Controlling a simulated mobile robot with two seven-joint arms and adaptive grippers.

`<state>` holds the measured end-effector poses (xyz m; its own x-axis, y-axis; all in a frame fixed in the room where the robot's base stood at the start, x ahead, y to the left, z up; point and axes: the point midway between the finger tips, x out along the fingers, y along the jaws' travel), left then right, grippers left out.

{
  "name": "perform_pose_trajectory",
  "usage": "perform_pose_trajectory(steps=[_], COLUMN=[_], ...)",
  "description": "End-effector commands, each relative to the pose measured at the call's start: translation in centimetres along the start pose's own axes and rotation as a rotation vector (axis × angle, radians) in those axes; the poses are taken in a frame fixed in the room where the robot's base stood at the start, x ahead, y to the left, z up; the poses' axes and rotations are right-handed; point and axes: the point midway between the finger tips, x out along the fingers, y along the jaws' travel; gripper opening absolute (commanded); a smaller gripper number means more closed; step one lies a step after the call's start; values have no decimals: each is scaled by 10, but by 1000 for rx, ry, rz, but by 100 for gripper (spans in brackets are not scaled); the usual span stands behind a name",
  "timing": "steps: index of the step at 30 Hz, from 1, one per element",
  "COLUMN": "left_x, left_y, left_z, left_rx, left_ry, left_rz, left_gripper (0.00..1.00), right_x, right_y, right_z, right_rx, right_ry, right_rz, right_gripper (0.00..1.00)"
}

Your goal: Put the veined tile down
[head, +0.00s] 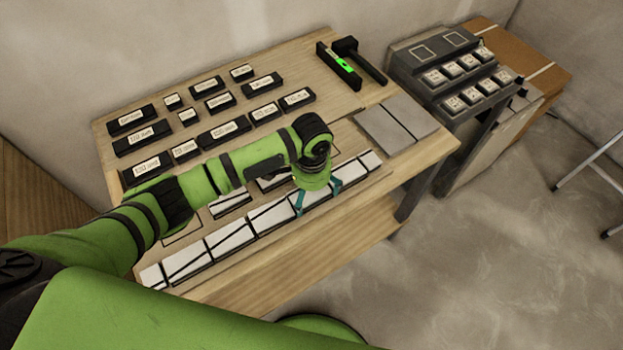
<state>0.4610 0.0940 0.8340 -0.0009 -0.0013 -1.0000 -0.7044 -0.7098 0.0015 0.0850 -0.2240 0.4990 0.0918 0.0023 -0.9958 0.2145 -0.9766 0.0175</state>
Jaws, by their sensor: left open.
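A row of white veined tiles (230,238) with dark diagonal lines lies along the front of the wooden workbench. My left gripper (319,197) points down over the right part of this row. Its two teal fingers are spread apart, one on each side of a veined tile (318,192) lying in the row. I cannot tell whether the fingers touch it. My left wrist hides part of the bench behind. Another veined tile (228,204) lies just behind the row, partly covered by my left forearm. My right gripper is not in view.
Several labelled black blocks (223,132) stand on the back left of the bench (300,60). A level with a green vial (340,66) and a black mallet (360,60) lie at the back. Grey slabs (395,122) lie right. A grey rack (430,75) stands beyond.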

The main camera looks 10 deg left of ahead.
Motion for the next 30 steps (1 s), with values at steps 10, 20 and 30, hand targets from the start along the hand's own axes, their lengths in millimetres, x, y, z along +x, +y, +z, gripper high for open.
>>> perform_pose_trajectory(steps=[10, 20, 30], left_x=[-72, -111, -113], left_y=[0, 0, 0], left_z=[-2, 0, 0], left_rx=[2, 0, 0], left_ry=[6, 1, 1], left_rz=[-2, 1, 1], left_gripper=[100, 100, 100], right_x=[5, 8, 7], right_y=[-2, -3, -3], right_z=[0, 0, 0], right_rx=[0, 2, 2], right_ry=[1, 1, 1], right_rz=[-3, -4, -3], right_gripper=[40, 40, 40])
